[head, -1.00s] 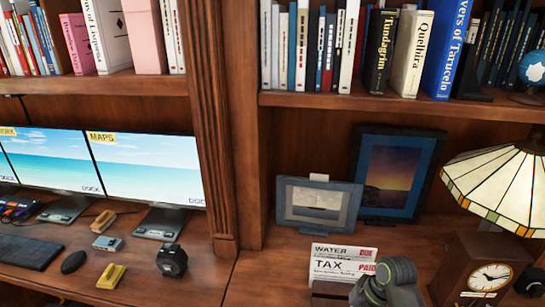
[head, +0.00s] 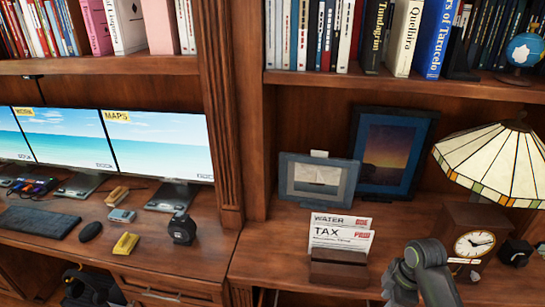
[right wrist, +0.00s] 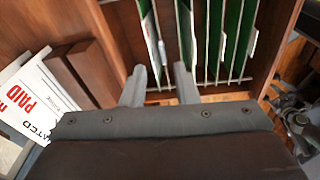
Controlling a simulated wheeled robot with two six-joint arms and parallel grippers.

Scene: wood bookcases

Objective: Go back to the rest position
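My right arm (head: 425,275) shows at the lower right of the head view, in front of the shelf with the letter holder. Its fingertips are not visible there. In the right wrist view my right gripper (right wrist: 160,82) has its two fingers apart with nothing held between them. The fingers point toward green hanging files (right wrist: 232,40) in a wire rack beyond and below. My left gripper cannot be made out in any view.
A wooden letter holder (head: 338,272) with WATER and TAX papers (head: 342,236) stands left of my right arm. A clock (head: 474,244) and a stained-glass lamp (head: 495,160) stand to the right. A dark object (head: 92,287) sits at the lower left. Monitors (head: 160,145) stand on the left desk.

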